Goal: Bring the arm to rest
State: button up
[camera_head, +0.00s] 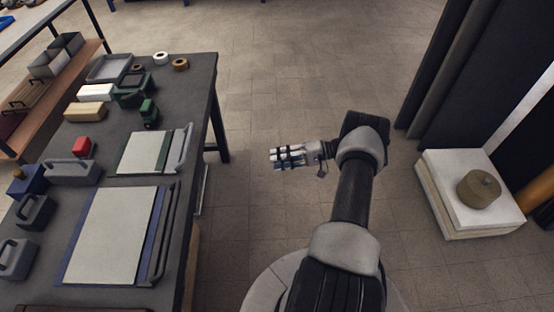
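My arm reaches up from the bottom of the head view and bends left at its far joint. My gripper (272,158) hangs over bare floor, to the right of the dark worktable (202,108) and apart from it. Its fingers point left toward the table. They are small here, and I cannot tell whether they are open or shut. No held thing shows clearly at the fingertips.
The worktable carries white boards (112,235), a green tool (148,112), a red block (82,147) and tape rolls (180,64). The floor (290,70) beyond is clear.

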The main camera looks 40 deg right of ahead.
dwell(0.3)
jog(key=w+a+r+n+g+h, duration=0.1)
jog(key=w+a+r+g, duration=0.15)
jog(key=a+r, duration=0.4)
jog(key=w+a+r+n+g, duration=0.1)
jog(key=a+r+n+g, duration=0.15)
jog(key=r, duration=0.65)
jog(key=s+a+r+n+g+h, duration=0.1)
jog(key=s+a+r+g+h, duration=0.3)
jog(key=a+r, duration=0.65)
jog(key=s+a+r+n+h, duration=0.2)
jog(key=s+a+r+h, duration=0.2)
jog(key=s+a+r, duration=0.5)
jog(key=s+n+t+h, duration=0.1)
jog(key=s+t+h, duration=0.2)
jog(key=s, duration=1)
jog(key=shift+a+t, duration=0.35)
jog(key=shift+t, duration=0.35)
